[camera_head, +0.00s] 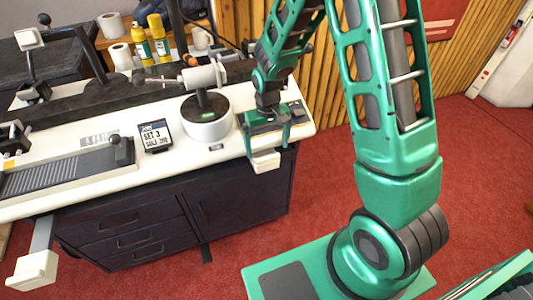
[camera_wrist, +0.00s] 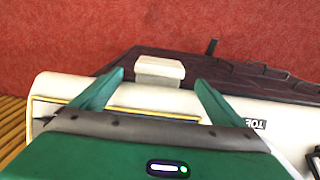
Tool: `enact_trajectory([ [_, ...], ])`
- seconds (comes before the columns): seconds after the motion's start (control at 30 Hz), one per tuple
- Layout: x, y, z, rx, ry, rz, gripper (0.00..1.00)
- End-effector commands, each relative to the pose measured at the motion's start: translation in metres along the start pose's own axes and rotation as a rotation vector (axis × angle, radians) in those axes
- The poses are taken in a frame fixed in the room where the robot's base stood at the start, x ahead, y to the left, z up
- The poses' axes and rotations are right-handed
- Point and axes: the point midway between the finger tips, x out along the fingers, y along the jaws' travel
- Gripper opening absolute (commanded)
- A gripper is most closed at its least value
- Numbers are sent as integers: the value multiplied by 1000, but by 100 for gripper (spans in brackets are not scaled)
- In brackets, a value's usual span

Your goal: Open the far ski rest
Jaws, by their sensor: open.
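A white ski rest pad (camera_head: 265,162) sits at the front edge of the bench near its right end, close in against the bench. It also shows in the wrist view (camera_wrist: 159,70). My green gripper (camera_head: 267,146) is over that edge, pointing down, with its fingers open on either side of the pad. In the wrist view the pad lies between the fingertips (camera_wrist: 159,82), with a gap on both sides and no visible contact. Another white rest pad (camera_head: 33,271) stands out from the bench front at the left on a grey arm (camera_head: 42,236).
The white bench top (camera_head: 175,165) carries a grey clamp on a round base (camera_head: 207,122), a small sign (camera_head: 155,135) and a dark slotted plate (camera_head: 65,172). Bottles and rolls stand behind. Dark drawers (camera_head: 130,228) are below the bench. Red floor is open in front.

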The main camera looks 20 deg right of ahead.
Motion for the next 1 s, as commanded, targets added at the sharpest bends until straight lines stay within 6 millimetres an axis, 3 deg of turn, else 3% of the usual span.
enact_trajectory([
  [0.1, 20, 0, 1, 0, -3, 0, 94],
  [0.3, 39, 0, 0, 0, -1, 0, 94],
  [0.7, 45, 0, 0, 0, 1, 0, 94],
  [0.77, 45, 0, 0, 0, 1, 0, 82],
  [0.93, 45, 0, 0, 0, 1, 0, 41],
  [0.97, 45, 0, 0, 0, 1, 0, 35],
  [1.0, 45, 0, 0, 0, 1, 0, 35],
])
